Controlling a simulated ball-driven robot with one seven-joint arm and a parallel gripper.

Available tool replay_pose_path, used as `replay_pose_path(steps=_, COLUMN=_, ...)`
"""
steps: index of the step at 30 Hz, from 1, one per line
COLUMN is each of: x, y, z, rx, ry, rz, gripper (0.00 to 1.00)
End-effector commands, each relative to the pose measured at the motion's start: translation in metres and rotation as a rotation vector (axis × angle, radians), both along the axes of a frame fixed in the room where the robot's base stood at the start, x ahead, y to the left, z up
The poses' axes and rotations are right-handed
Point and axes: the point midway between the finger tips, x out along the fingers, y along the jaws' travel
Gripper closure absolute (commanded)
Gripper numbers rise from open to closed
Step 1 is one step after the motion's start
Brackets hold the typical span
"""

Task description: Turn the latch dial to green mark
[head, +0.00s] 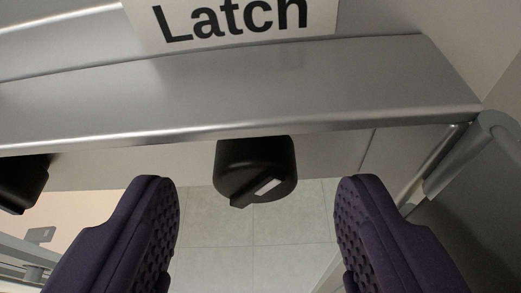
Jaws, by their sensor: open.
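The latch dial (255,170) is a black round knob below the metal ledge, near the middle of the head view. A pale bar-shaped mark shows on its face, tilted up to the right. No green mark shows in this view. My gripper (257,200) is open, with its two dark purple padded fingers at the left and right. The dial lies between the fingertips in the picture, apart from both; whether it is level with them in depth I cannot tell.
A white sign reading "Latch" (230,22) is above the brushed metal ledge (240,95). Another black knob (20,183) is partly in view at the left edge. A grey metal post (490,160) stands at the right. Tiled floor (280,235) shows below.

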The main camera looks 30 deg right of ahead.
Motion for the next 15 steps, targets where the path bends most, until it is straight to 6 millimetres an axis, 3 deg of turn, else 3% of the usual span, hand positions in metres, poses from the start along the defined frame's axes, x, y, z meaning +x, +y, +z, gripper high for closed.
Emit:
replay_pose_path(steps=6, x=0.017, y=-0.010, z=-0.008, rx=0.000, ry=0.000, rz=0.001, gripper=0.39)
replay_pose_path(steps=14, x=0.019, y=-0.011, z=-0.009, rx=-0.001, ry=-0.001, rz=0.002, gripper=0.39)
replay_pose_path(steps=15, x=0.019, y=-0.011, z=-0.009, rx=-0.001, ry=-0.001, rz=0.002, gripper=0.48)
